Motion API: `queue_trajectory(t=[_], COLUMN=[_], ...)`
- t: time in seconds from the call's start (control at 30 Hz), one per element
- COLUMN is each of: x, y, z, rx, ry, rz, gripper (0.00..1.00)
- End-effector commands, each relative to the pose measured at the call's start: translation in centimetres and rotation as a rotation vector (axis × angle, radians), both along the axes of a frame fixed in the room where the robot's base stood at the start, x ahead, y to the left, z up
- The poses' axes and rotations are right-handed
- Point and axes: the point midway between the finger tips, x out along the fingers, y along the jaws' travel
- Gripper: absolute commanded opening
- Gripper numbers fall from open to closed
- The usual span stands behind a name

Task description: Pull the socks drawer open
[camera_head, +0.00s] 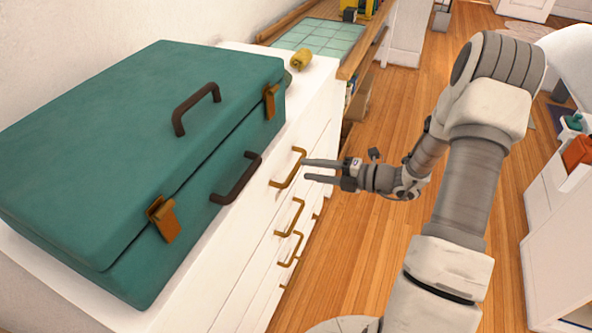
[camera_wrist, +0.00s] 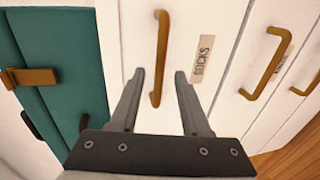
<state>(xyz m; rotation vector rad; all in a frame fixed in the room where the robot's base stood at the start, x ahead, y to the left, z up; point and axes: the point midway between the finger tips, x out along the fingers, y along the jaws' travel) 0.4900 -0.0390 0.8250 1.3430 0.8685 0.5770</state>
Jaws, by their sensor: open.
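The socks drawer (camera_wrist: 222,25) is a white drawer front with a tag reading "SOCKS" (camera_wrist: 203,55) and a brass bar handle (camera_wrist: 160,58). It appears closed. In the head view its handle (camera_head: 290,168) is the uppermost on the white dresser (camera_head: 322,82). My gripper (camera_wrist: 159,72) is open. In the wrist view the handle's lower part lies between the two fingers, with a gap on each side. In the head view the fingertips (camera_head: 306,170) are right at the handle's outer side. I cannot tell whether they reach past the bar.
More drawers with brass handles (camera_head: 290,217) are below. Wooden floor (camera_head: 345,270) is clear in front.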

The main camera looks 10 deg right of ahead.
Motion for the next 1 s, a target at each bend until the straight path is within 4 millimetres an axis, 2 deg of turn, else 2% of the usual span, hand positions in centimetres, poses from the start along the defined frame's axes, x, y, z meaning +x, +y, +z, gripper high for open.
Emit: queue_trajectory(t=[0.1,0.3,0.67,0.93,1.0], x=[1.2,2.5,2.9,2.8,2.8], y=[1.8,3.5,3.9,3.9,3.9], z=[-0.6,-0.9,-1.0,-1.0,-1.0], rx=[0.0,-0.001,-0.001,-0.001,-0.001], ry=[0.0,-0.001,-0.001,-0.001,-0.001], rz=[0.003,0.001,0.0,0.0,0.0], gripper=[0.47,0.47,0.47,0.0,0.0])
